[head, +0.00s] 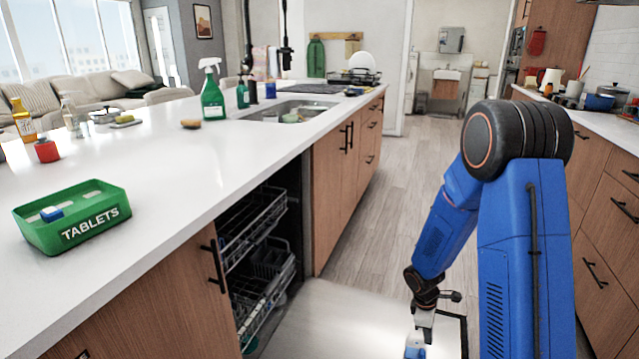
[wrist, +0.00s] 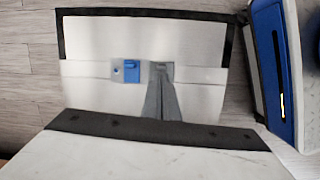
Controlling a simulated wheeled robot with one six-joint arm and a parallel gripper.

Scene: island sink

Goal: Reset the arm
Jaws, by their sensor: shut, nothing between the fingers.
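My gripper (head: 424,318) is low over the open dishwasher door (head: 330,320) in the head view. In the wrist view its grey fingers (wrist: 161,70) are together and empty. A small blue tablet (wrist: 131,70) sits in the door's inner panel, just left of the fingertips. The blue and white spot beside my gripper in the head view (head: 414,348) appears to be the same tablet, cut by the frame edge. Whether the fingertips touch the door cannot be told.
A green TABLETS box (head: 75,229) with tablets inside stands on the white counter (head: 190,160) at left. The dishwasher racks (head: 262,285) stand near the door's left side. A sink (head: 290,112) and spray bottle (head: 212,98) are farther back. The wooden floor aisle (head: 400,180) is clear.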

